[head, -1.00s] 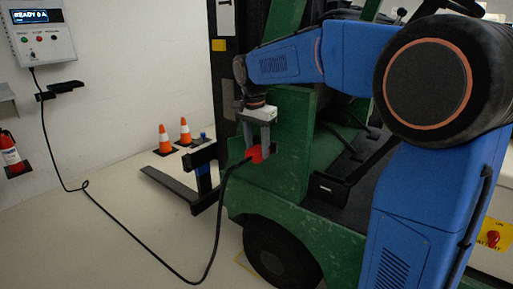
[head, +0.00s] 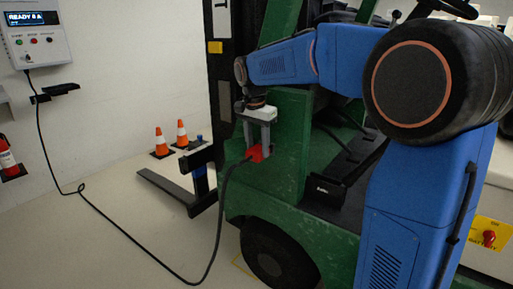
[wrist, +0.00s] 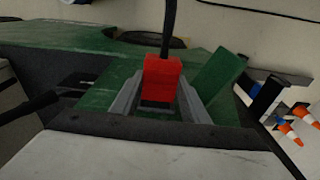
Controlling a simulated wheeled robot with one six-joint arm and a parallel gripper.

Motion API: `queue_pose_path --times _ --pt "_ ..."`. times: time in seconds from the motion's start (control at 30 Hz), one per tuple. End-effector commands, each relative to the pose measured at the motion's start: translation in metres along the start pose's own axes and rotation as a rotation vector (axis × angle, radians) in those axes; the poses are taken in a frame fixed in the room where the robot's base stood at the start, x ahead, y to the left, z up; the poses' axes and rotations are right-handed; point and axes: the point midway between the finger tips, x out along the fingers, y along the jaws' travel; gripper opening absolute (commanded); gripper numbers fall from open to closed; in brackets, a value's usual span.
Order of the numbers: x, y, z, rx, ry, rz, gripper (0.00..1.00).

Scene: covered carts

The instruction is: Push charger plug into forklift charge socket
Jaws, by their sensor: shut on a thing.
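My gripper (head: 258,148) is shut on the red charger plug (head: 254,153) beside the green body of the forklift (head: 285,180). The wrist view shows the red plug (wrist: 162,76) between the two grey fingers (wrist: 160,100), with its black cable leaving at the top. The plug is at or very close to the forklift's green side panel. The charge socket cannot be made out behind the plug and fingers, so I cannot tell how far the plug is in.
The black cable (head: 125,232) runs along the floor to the wall charger (head: 38,40), whose display reads READY. Two orange cones (head: 161,143) stand behind the forks (head: 168,190). A fire extinguisher (head: 6,157) is at the left. The floor at left is mostly clear.

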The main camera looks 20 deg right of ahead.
Motion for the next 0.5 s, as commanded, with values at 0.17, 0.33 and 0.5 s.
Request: queue_pose_path --times 0.17,0.33,0.5 --pt "0.0001 -0.0001 -0.0039 0.000 0.000 -0.001 0.01" --pt "0.0005 -0.0002 -0.0071 0.000 0.000 -0.001 0.01" --pt "0.0010 -0.0003 -0.0104 0.000 0.000 0.000 0.01"
